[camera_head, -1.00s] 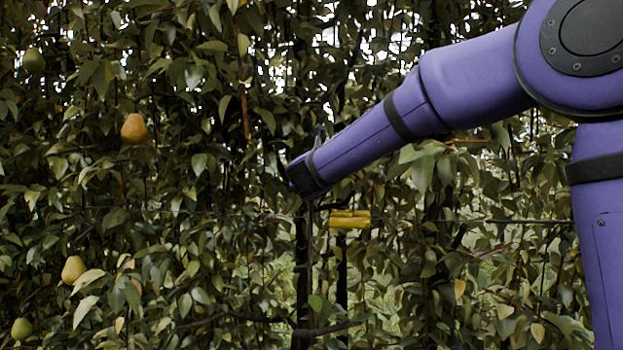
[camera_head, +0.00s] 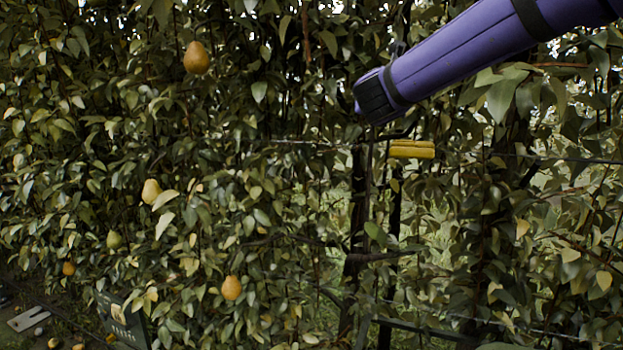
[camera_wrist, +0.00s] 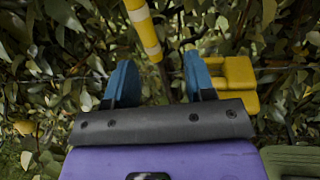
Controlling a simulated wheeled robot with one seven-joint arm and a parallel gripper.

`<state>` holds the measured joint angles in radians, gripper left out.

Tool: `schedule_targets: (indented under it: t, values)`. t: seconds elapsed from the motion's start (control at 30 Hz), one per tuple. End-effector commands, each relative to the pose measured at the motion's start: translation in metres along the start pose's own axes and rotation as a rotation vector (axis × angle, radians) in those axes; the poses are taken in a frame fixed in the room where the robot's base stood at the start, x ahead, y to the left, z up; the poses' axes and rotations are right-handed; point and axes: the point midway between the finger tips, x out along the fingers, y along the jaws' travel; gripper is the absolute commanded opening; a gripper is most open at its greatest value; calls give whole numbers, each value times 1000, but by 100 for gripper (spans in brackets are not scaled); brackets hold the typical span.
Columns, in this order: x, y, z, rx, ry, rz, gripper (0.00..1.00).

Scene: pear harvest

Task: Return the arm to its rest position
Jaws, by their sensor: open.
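My purple arm (camera_head: 470,52) reaches in from the upper right in the head view, its dark end in front of the foliage. The fingers are hidden in that view. In the wrist view my gripper (camera_wrist: 157,82) shows two blue fingers standing apart, with no pear between them. A yellow-and-white banded pole (camera_wrist: 142,25) shows just beyond the gap between the fingers. A yellow block (camera_wrist: 238,85) shows beside the right finger, partly behind it.
Leafy branches fill the head view. Pears hang at upper left (camera_head: 197,58), left (camera_head: 151,191) and lower middle (camera_head: 231,288). A yellow piece (camera_head: 412,149) sits by a wire below my arm's end. A dark sign-like panel (camera_head: 122,320) and several fallen fruits are at lower left.

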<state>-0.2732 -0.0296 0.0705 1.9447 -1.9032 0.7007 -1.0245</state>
Motion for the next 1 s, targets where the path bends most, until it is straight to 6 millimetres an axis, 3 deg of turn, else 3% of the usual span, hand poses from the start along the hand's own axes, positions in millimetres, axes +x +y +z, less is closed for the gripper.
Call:
schedule_targets:
  t: [0.17, 0.3, 0.5, 0.73, 1.0]
  values:
    - [-30, -64, -7, 330, 84, -154, 50]
    - [-67, -120, -27, 676, 156, -321, 50]
    - [-128, -181, -66, 1167, 227, -579, 50]
    - [-206, -219, -120, 1720, 276, -898, 50]
    - [-287, -224, -175, 2276, 310, -1283, 50]
